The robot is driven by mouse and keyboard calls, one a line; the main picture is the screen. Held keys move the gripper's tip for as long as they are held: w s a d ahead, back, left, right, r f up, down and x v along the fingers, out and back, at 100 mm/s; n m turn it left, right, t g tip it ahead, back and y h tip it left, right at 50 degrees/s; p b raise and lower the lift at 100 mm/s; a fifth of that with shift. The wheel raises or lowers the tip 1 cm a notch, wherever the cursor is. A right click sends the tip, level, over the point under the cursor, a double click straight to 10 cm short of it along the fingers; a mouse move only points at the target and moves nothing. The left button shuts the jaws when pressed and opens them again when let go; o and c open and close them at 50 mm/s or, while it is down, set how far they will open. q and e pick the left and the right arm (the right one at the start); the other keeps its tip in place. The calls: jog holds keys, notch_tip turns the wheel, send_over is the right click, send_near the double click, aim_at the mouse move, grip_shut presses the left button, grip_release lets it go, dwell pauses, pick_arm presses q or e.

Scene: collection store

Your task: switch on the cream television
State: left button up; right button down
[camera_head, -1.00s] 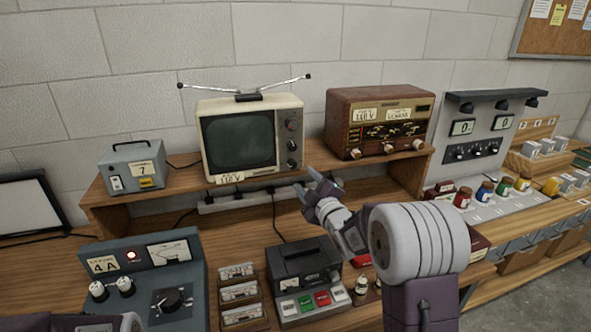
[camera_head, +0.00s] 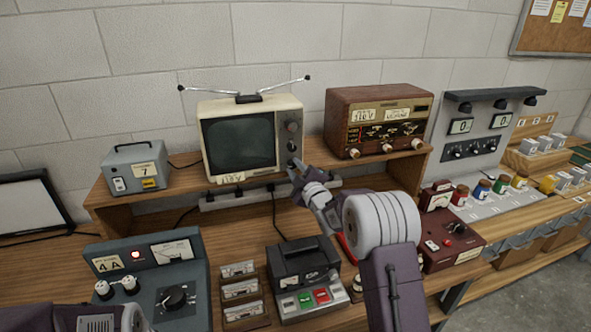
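The cream television (camera_head: 253,108) stands on the raised wooden shelf, with a dark grey screen and a control strip of knobs (camera_head: 291,127) down its right side. A "110 V" label is at its lower left front. My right gripper (camera_head: 293,168) is at the lower right corner of the television, in front of the lowest part of the control strip. It covers that part, and I cannot tell whether it touches. Its fingers look close together, but their gap is unclear. Of my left arm only a part shows at the bottom left; its gripper is out of view.
A brown radio (camera_head: 378,118) stands right of the television, a grey box (camera_head: 135,170) left. A power strip (camera_head: 235,197) lies below the shelf edge. A blue-grey supply (camera_head: 145,262) with a lit red lamp, a black cassette deck (camera_head: 303,268) and a maroon box (camera_head: 452,240) stand lower.

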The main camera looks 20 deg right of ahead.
jog(key=shift+f, duration=0.1)
jog(key=m+b, duration=0.2)
jog(key=shift+f+m+b, duration=0.2)
jog(key=shift+m+b, duration=0.1)
jog(key=m+b, duration=0.2)
jog(key=m, duration=0.1)
jog(key=shift+m, duration=0.3)
jog(key=m+b, duration=0.3)
jog(key=m, duration=0.1)
jog(key=shift+a+m+t, duration=0.15)
jog(key=shift+m+t, duration=0.15)
jog(key=shift+m+h+b, duration=0.4)
jog(key=shift+m+b, duration=0.35)
jog(key=shift+m, duration=1.55)
jog(key=c, duration=1.2)
grip_release()
jog(key=shift+r, duration=0.1)
